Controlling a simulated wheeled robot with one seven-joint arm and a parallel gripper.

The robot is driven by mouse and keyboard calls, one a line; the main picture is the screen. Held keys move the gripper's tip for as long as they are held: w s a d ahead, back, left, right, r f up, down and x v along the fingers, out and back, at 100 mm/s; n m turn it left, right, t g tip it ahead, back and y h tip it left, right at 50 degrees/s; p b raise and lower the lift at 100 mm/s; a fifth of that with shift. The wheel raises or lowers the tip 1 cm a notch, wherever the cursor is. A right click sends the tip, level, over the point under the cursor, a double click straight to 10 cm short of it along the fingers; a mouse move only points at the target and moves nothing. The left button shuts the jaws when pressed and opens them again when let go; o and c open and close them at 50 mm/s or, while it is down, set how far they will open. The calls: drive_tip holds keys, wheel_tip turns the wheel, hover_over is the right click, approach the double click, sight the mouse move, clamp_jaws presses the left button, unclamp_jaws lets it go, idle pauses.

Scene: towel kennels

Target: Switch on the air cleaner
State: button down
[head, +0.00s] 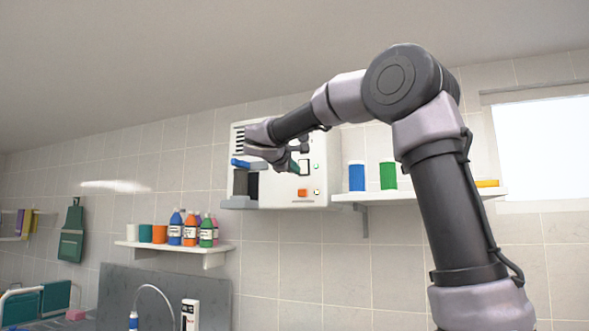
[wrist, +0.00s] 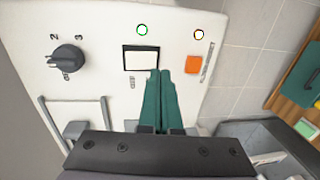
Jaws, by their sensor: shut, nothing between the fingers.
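The air cleaner (head: 328,150) is a white box with dark vent slots, high on the tiled wall and partly hidden by my arm. In the wrist view its white panel (wrist: 100,20) carries a dark knob (wrist: 66,58) with number marks, a white rocker switch in a black frame (wrist: 141,58), a green-lit lamp (wrist: 142,29), a pale lamp with a dark ring (wrist: 199,34) and an orange button (wrist: 194,64). My gripper (wrist: 159,72) is shut and empty, its green fingertips by the switch's lower right edge. I cannot tell whether they touch the panel.
A shelf (head: 430,194) with a blue canister (head: 357,177) and a green canister (head: 388,176) adjoins the box on the right. A lower shelf (head: 215,249) at left holds several bottles and cups. A handle-like bar (wrist: 75,100) sits on the panel below the knob.

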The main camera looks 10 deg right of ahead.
drive_tip(key=s+a+f, duration=0.1)
drive_tip(key=s+a, duration=0.4)
drive_tip(key=s, duration=0.3)
drive_tip(key=shift+a+f, duration=0.2)
idle(0.3)
drive_tip(key=s+d+f+m+g+y, duration=0.4)
drive_tip(key=s+d+f+m+g, duration=0.2)
drive_tip(key=s+d+f, duration=0.8)
drive_tip(key=s+a+f+m+y, duration=0.3)
drive_tip(key=s+f+m+y, duration=0.4)
drive_tip(key=s+f, duration=0.5)
drive_tip(key=shift+s+a+f+m, duration=0.15)
drive_tip(key=shift+s+f+m, duration=0.1)
drive_tip(key=shift+m, duration=0.95)
